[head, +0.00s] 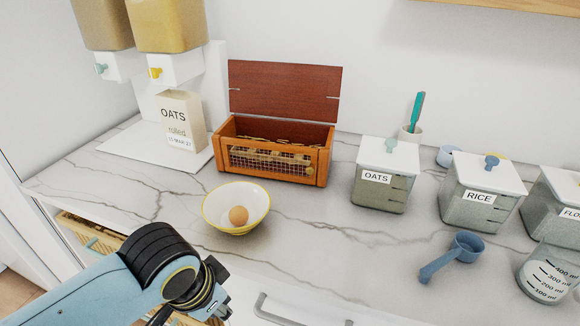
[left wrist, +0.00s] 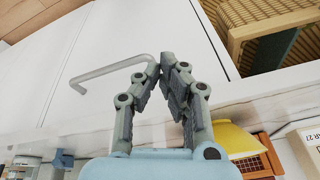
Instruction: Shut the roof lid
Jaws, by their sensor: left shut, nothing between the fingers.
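The roof lid (head: 284,91) is a dark red-brown wooden panel. It stands raised, nearly upright, at the back edge of a small orange wooden coop (head: 240,160) with a wire mesh front, on the marble counter. The coop is open on top and straw-like stuff shows inside. Part of the coop also shows at the lower right of the left wrist view (left wrist: 262,158). My left gripper (left wrist: 160,72) is shut and empty, in front of the cabinet doors and well away from the lid. In the head view its fingers are mostly hidden behind my arm. My right gripper is not in view.
A yellow-rimmed bowl (head: 217,213) with a brown egg (head: 239,215) stands in front of the coop. An oats box (head: 182,122) stands left; an oats canister (head: 384,170) and rice canister (head: 482,190) stand right. A blue scoop (head: 450,256) lies in front. Bare counter (head: 330,225) lies between.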

